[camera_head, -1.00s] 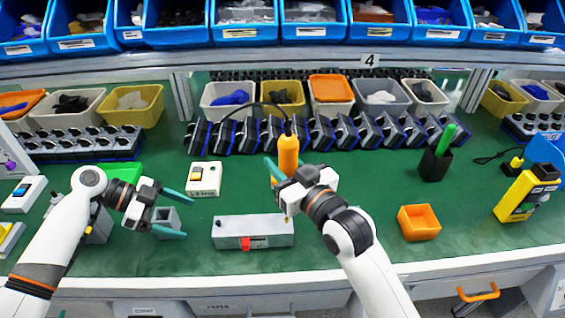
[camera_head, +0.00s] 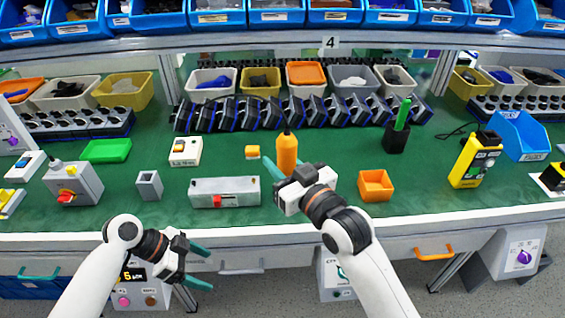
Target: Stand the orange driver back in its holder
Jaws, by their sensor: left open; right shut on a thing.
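The orange driver (camera_head: 287,152) is upright, with a dark tip at its top. My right gripper (camera_head: 283,174) is shut on its lower part, and the gripper hides the driver's lower end. A small grey open-topped square block (camera_head: 149,185), which looks like an empty holder, stands on the green bench to the left. My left gripper (camera_head: 196,266) is open and empty, in front of the bench's front edge in the picture and well below the grey holder.
A grey box with a red switch (camera_head: 224,192) lies between the grey holder and my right gripper. An orange bin (camera_head: 375,185) is to the right. A black cup (camera_head: 396,138) holds a green stick. A grey box with a red knob (camera_head: 73,183) stands left of the holder.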

